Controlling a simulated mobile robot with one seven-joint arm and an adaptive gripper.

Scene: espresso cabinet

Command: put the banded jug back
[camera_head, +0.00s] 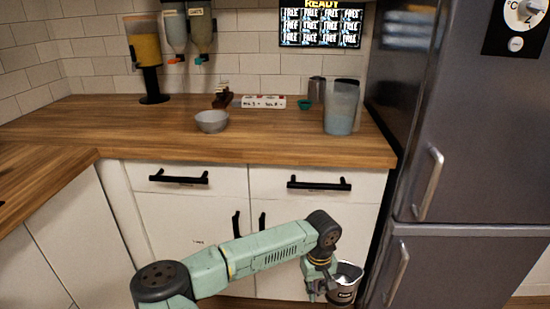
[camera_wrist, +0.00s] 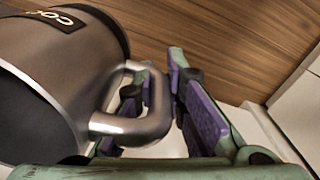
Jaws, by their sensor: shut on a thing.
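A metal jug (camera_head: 345,285) with a dark label hangs in front of the lower cabinet doors, at the lower right of the head view. It fills the left of the wrist view (camera_wrist: 75,75), where its label shows part of some lettering and its opening faces the lower left. My gripper (camera_head: 320,283) is beside the jug, below counter height. In the wrist view my gripper (camera_wrist: 165,105) has its purple-padded fingers at the jug's loop handle (camera_wrist: 135,115), shut on it. The lower part of the jug is partly hidden in the head view.
The wooden counter (camera_head: 250,140) holds a grey bowl (camera_head: 211,121), a translucent pitcher (camera_head: 341,108), a metal cup (camera_head: 317,88), a small green bowl (camera_head: 305,104) and a labelled white block (camera_head: 263,102). A dark fridge (camera_head: 470,140) stands close at right. The counter's front middle is clear.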

